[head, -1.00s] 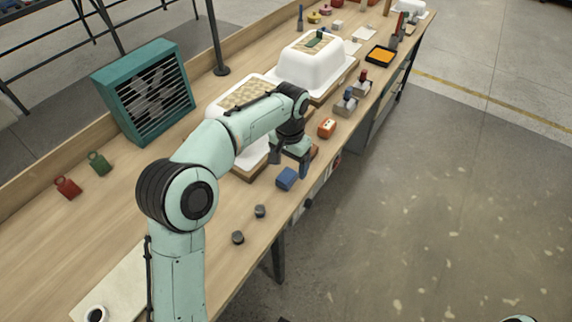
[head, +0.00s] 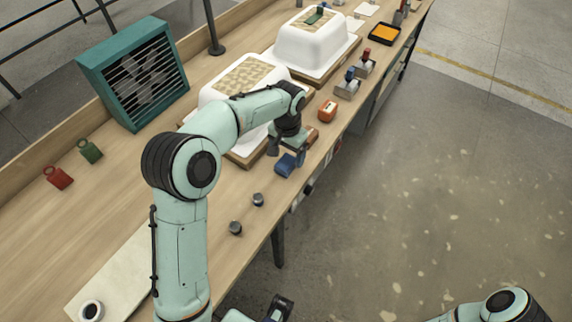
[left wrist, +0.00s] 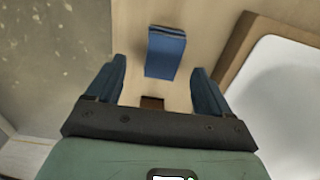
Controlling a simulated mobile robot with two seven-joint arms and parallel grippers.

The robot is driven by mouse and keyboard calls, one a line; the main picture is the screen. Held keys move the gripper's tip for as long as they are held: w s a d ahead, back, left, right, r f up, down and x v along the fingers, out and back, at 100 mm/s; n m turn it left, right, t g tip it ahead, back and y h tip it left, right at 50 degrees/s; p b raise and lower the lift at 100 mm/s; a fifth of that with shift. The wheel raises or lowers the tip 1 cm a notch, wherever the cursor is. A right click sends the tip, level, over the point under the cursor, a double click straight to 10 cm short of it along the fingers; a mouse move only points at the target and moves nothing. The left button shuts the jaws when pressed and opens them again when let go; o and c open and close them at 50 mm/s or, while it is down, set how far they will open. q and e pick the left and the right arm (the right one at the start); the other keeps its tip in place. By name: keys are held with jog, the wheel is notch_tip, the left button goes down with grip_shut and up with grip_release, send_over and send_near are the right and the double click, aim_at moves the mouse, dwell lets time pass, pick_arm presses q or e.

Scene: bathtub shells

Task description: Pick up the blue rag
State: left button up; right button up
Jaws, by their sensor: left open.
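The blue rag (head: 286,165) is a small folded cloth lying on the wooden bench near its front edge. My left gripper (head: 287,151) is above and right by it, pointing down. In the left wrist view the rag (left wrist: 166,52) lies ahead of the open, empty fingers (left wrist: 158,82), roughly in line with the gap between them. I cannot tell the exact height of the fingertips above it. In the head view the gripper partly covers the rag.
A white tub shell (head: 215,92) on a wooden board stands just behind the rag; its board edge also shows in the left wrist view (left wrist: 238,45). Two dark knobs (head: 235,228) stand nearer.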

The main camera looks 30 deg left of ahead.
aim_at(286, 161)
pick_arm(q)
jog(key=f, duration=0.4)
jog(key=shift+a+f, duration=0.25)
jog(key=shift+f, duration=0.15)
pick_arm(e)
jog(key=shift+f, duration=0.2)
pick_arm(q)
jog(key=c, duration=1)
jog(key=shift+c, duration=0.2)
jog(key=shift+r, duration=0.15)
